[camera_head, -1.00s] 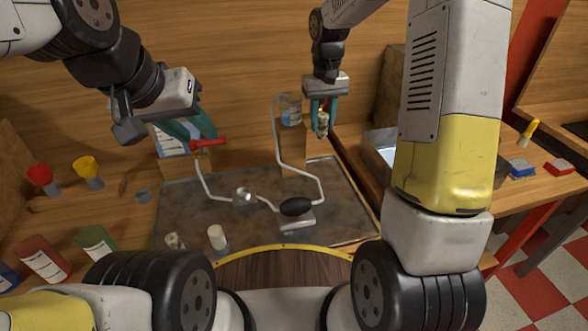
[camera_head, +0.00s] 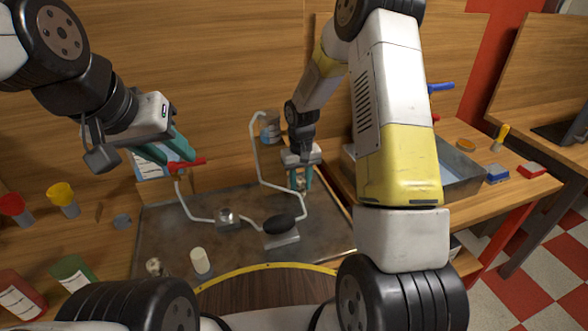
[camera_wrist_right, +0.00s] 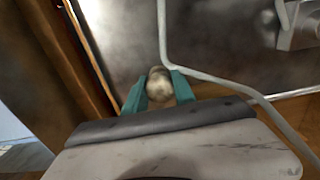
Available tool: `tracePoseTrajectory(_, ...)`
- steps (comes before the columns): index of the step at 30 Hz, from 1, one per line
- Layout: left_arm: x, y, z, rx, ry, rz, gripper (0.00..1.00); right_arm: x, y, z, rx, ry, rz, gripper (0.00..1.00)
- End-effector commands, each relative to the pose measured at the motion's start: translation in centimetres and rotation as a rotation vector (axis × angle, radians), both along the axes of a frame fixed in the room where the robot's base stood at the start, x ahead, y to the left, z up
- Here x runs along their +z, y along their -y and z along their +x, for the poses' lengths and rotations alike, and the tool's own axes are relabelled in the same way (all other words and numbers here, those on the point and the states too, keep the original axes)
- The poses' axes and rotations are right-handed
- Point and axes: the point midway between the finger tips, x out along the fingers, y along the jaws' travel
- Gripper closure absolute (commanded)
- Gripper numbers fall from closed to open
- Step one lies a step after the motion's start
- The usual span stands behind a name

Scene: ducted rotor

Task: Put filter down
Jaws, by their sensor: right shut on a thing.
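My right gripper (camera_head: 301,182) is shut on a small mottled, pale filter (camera_wrist_right: 159,84). In the right wrist view, the filter's rounded end shows between the teal fingers, over the dark tray beside a pale tube. In the head view, this gripper is low near the tray's back right; I cannot tell whether the filter touches the tray. My left gripper (camera_head: 168,153) is at a red handle (camera_head: 187,163) at the back left. Its finger gap is unclear. A white cylinder (camera_head: 200,261) and a small mottled piece (camera_head: 154,266) stand at the front of the tray (camera_head: 165,228).
A pale bent tube (camera_head: 262,165) rises from the tray near a clear jar (camera_head: 270,127). A block with a black knob (camera_head: 281,226) stands mid-tray. A grey metal bin (camera_head: 460,180) is at right. Yellow (camera_head: 62,194) and red funnels are at left.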

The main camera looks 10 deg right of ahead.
Motion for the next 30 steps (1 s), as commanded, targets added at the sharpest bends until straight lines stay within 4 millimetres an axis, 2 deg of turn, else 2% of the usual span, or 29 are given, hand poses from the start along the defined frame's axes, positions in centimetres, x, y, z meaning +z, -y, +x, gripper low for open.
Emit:
tracePoseTrajectory(8,0.0,0.0,0.0,0.0,0.0,0.0,0.64,-0.1,0.0,0.0,-0.001,0.0,0.0,1.0)
tracePoseTrajectory(9,0.0,0.0,0.0,0.0,0.0,0.0,0.64,-0.1,0.0,0.0,-0.001,0.0,0.0,0.62)
tracePoseTrajectory(12,0.0,0.0,0.0,0.0,0.0,0.0,0.64,-0.1,0.0,0.0,-0.001,0.0,0.0,0.47)
tracePoseTrajectory(23,0.0,0.0,0.0,0.0,0.0,0.0,0.64,0.3,0.0,0.1,-0.001,0.002,0.0,0.47)
tracePoseTrajectory(26,0.0,0.0,0.0,0.0,0.0,0.0,0.64,1.4,0.0,0.1,-0.002,0.004,0.0,0.47)
tracePoseTrajectory(30,0.0,0.0,0.0,0.0,0.0,0.0,0.64,4.2,0.0,0.2,-0.002,0.006,0.0,0.47)
